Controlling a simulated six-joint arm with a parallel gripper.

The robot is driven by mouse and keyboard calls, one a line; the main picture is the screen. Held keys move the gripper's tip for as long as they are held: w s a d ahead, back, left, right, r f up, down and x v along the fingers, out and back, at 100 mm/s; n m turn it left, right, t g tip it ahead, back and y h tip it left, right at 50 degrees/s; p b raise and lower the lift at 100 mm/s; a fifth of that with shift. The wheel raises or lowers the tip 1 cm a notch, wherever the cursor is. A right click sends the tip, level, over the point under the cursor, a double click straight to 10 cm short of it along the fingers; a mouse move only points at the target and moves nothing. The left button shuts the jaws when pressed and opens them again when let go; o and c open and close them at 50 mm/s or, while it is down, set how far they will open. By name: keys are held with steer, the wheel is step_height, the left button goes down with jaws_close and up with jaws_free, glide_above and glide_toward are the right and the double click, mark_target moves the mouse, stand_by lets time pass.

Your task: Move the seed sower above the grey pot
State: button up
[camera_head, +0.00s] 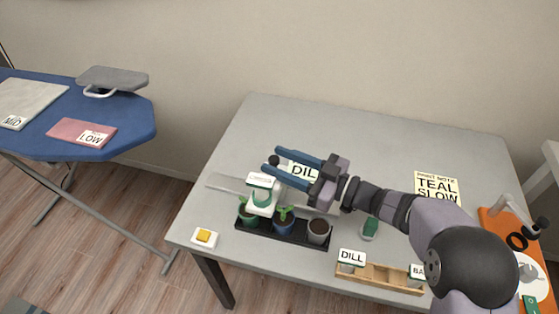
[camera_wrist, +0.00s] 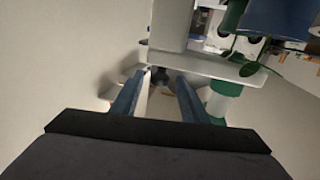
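The seed sower (camera_head: 262,198), a white body with green parts and a small label, is on a grey rail (camera_head: 225,183) at the left, by the green pot (camera_head: 246,217). The grey pot (camera_head: 319,230) is at the right end of a black tray (camera_head: 262,235), with the blue pot (camera_head: 284,225) between. My gripper (camera_head: 272,159) is open, fingers pointing left. A black knob (camera_head: 274,161) lies between the fingertips; it also shows in the wrist view (camera_wrist: 160,75) between my fingers (camera_wrist: 160,80), with gaps beside it. I cannot tell whether the knob joins the sower.
A wooden rack (camera_head: 380,276) with labels stands front right. A green object (camera_head: 370,228) sits beside the grey pot. A white dish (camera_head: 204,238) is front left. The table's back left is clear.

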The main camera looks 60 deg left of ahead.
steer(key=shift+r, duration=0.15)
step_height(320, 180, up, 10)
stand_by(0.7)
steer(key=shift+f, duration=0.2)
steer(key=f, duration=0.3)
steer(key=f+b, duration=0.1)
steer(key=f, duration=0.2)
steer(key=f+b, duration=0.1)
steer(key=f, duration=0.2)
steer(key=shift+w+d+f, duration=0.2)
steer(key=shift+d+f, duration=0.15)
steer(key=shift+f, duration=0.05)
steer(key=x, duration=0.6)
steer(key=shift+a+p, duration=0.25)
steer(key=shift+p, duration=0.1)
steer(key=shift+s, duration=0.15)
jaws_close()
